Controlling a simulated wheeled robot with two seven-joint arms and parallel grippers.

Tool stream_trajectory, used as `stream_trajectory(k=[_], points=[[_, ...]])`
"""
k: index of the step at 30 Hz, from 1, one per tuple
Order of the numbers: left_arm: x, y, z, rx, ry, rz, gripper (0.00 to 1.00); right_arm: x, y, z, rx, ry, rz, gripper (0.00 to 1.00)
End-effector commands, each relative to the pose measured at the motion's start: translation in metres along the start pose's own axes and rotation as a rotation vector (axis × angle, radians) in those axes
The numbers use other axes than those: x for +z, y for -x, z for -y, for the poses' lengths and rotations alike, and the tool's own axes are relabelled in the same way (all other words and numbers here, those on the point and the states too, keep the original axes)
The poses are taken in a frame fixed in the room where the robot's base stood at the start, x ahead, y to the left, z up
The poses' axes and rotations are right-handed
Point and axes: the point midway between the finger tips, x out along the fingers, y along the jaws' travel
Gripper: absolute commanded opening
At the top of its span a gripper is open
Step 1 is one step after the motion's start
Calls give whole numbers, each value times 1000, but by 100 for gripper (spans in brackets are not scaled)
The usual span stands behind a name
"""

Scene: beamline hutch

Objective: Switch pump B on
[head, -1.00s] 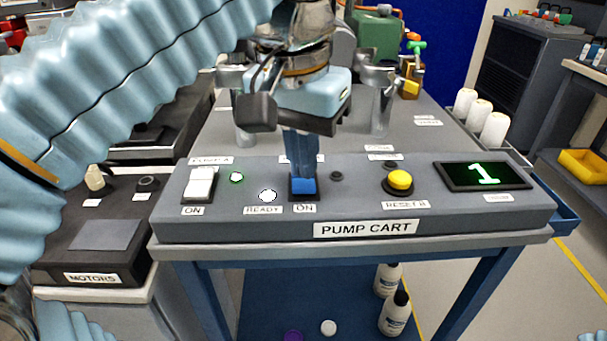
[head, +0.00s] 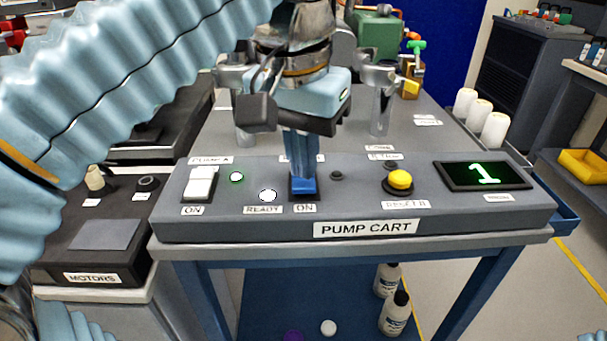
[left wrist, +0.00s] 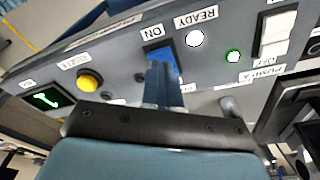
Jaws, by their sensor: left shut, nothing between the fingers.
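The pump B switch (head: 304,188) is a blue rocker in a dark frame on the pump cart panel, marked ON at its near edge. It also shows in the left wrist view (left wrist: 162,55). My left gripper (head: 302,176) is shut and empty, pointing down with its fingertips at the rocker; they appear to touch it. The fingers hide part of the rocker and the label behind it. A small dark lamp (head: 337,176) right of the switch is unlit. My right gripper is not in view.
The white pump A rocker (head: 200,183) stands left, with a lit green lamp (head: 236,177). The READY lamp (head: 267,196) glows white. Metal posts (head: 380,112) rise behind the panel.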

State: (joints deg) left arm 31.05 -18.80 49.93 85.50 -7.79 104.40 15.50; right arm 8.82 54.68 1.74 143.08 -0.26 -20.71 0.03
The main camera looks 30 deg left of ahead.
Motion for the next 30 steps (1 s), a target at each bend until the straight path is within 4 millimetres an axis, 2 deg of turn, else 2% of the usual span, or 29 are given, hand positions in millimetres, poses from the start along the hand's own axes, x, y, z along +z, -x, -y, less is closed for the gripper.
stream_trajectory(k=[30], points=[[2, -16, 0, 0, 0, 0, 0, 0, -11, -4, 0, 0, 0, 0]])
